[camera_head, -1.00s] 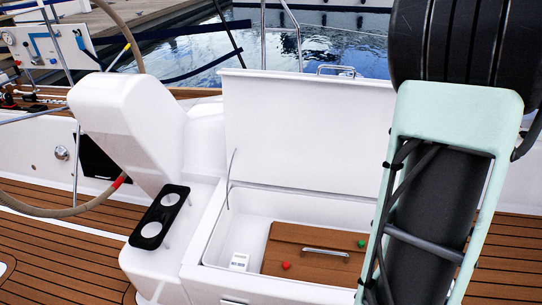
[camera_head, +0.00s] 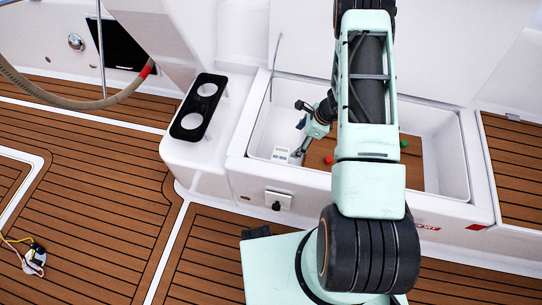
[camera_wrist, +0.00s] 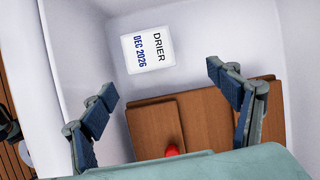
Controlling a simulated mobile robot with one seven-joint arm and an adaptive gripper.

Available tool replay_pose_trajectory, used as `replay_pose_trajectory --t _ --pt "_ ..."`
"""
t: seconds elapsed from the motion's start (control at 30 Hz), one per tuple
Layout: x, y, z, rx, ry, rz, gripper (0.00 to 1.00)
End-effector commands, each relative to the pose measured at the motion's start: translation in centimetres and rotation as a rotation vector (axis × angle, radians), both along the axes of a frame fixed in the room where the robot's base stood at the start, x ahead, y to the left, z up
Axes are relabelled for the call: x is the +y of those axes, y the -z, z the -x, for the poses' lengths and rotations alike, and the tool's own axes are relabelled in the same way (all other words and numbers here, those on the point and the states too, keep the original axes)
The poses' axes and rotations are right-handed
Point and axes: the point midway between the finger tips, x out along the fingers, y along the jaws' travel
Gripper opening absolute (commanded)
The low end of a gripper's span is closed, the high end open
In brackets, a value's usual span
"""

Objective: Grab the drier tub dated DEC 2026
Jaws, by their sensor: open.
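The drier tub (camera_wrist: 148,49) is a small white box with "DRIER" and "DEC 2026" printed on its top. It sits in the corner of the open white locker, and it also shows in the head view (camera_head: 281,154). My gripper (camera_wrist: 164,91) is open and empty, with its two blue-padded fingers spread wide. In the wrist view the tub lies ahead of the fingers, between their lines and apart from both. In the head view my gripper (camera_head: 299,153) is inside the locker, just right of the tub.
The locker (camera_head: 455,160) has white walls around the tub. A wooden board (camera_wrist: 205,121) lies beside the tub, with a red knob (camera_wrist: 172,150) and a green knob (camera_head: 404,144). The raised lid (camera_head: 430,60) stands behind. A black cup holder (camera_head: 199,106) is to the left.

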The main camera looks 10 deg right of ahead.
Motion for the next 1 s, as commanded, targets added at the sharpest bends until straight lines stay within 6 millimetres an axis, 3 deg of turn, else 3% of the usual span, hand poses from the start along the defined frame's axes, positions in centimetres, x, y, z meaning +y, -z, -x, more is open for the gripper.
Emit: replay_pose_trajectory --t 0.2,0.5,0.67,1.0 --pt "1.6 2.4 1.1 0.039 0.05 -0.025 0.82" --pt "3.2 6.5 0.5 0.038 0.044 -0.024 0.82" --pt "3.6 7.3 0.2 0.035 0.046 -0.023 0.82" --pt "5.6 11.3 -0.5 0.035 0.045 -0.023 0.82"
